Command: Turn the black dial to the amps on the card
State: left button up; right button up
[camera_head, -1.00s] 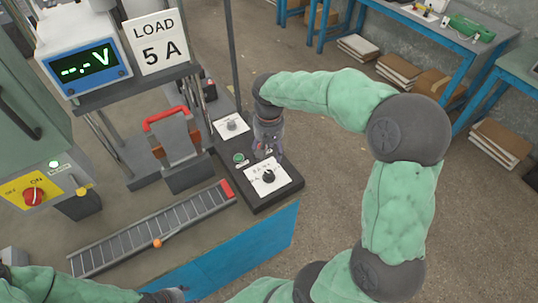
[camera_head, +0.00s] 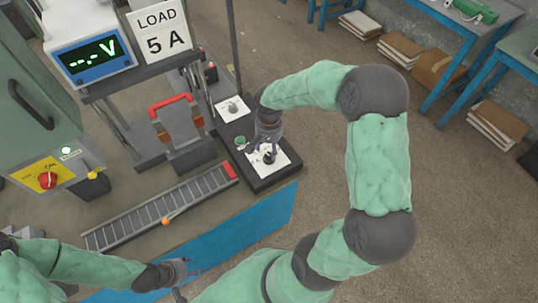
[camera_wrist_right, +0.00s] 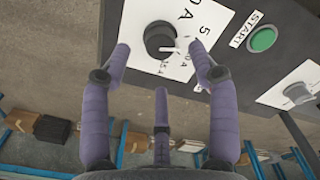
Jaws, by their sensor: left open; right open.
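The card (camera_head: 158,30) at the upper left reads "LOAD 5 A". The black dial (camera_wrist_right: 160,40) sits on a white scale plate on the dark control box and also shows in the head view (camera_head: 269,157). A white mark at the dial's edge points toward the right; the printed amps are partly covered, so its exact setting is unclear. My right gripper (camera_head: 266,147) is open over the dial, with purple fingers (camera_wrist_right: 158,52) on either side of it; contact cannot be told. My left gripper (camera_head: 186,272) is open and empty, low in front of the blue mat.
A green START button (camera_wrist_right: 263,39) and a grey knob (camera_wrist_right: 298,93) are beside the dial.

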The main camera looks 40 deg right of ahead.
aim_at(269, 156)
jog(key=shift+f+b, duration=0.55)
jog(key=shift+f, duration=1.75)
jog(key=c, duration=1.1)
